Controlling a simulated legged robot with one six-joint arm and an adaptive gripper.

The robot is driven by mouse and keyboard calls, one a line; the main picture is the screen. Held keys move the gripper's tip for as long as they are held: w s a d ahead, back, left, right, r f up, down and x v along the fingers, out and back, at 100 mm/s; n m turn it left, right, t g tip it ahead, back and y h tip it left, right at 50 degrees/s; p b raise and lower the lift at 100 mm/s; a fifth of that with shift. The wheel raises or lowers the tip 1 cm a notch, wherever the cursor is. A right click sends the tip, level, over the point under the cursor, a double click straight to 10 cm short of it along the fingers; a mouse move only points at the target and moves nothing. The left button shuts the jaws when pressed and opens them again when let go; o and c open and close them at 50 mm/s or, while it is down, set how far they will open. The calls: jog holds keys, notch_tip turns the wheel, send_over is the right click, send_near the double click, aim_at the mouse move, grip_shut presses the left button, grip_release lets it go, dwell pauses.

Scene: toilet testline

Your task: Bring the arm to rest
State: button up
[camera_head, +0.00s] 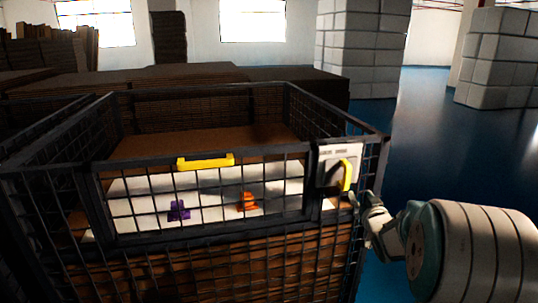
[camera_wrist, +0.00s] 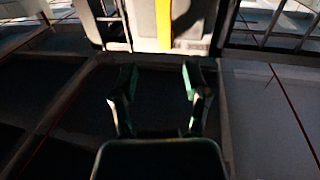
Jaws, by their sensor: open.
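My gripper (camera_head: 362,208) is at the right front corner of a black wire-mesh cage, just below and right of a grey box with a yellow handle (camera_head: 346,175). In the wrist view my gripper (camera_wrist: 158,85) has its two fingers apart with nothing between them. The grey box (camera_wrist: 190,22) and its yellow handle (camera_wrist: 164,22) are beyond the fingertips there. The fingers look apart from the handle. My arm comes in from the right side of the head view.
Inside, a purple object (camera_head: 178,211) and an orange object (camera_head: 247,202) lie on a white surface. Stacked grey blocks (camera_head: 362,50) stand behind. Blue floor (camera_head: 425,125) is clear at right.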

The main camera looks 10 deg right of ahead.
jog(key=s+a+r+g, duration=0.4)
jog(key=s+a+g, duration=0.2)
jog(key=s+a, duration=0.65)
jog(key=s+a+f+g+y, duration=0.1)
jog(key=s+a+g, duration=0.1)
jog(key=s+a, duration=0.2)
jog(key=s+a+f+n+g+y, duration=0.1)
jog(key=s+a, duration=0.3)
jog(key=s, duration=0.6)
jog(key=s+a+f+g, duration=0.2)
jog(key=s+a+g, duration=0.1)
jog(key=s, duration=0.4)
jog(key=shift+a+n+y, duration=0.4)
jog(key=shift+a, duration=0.1)
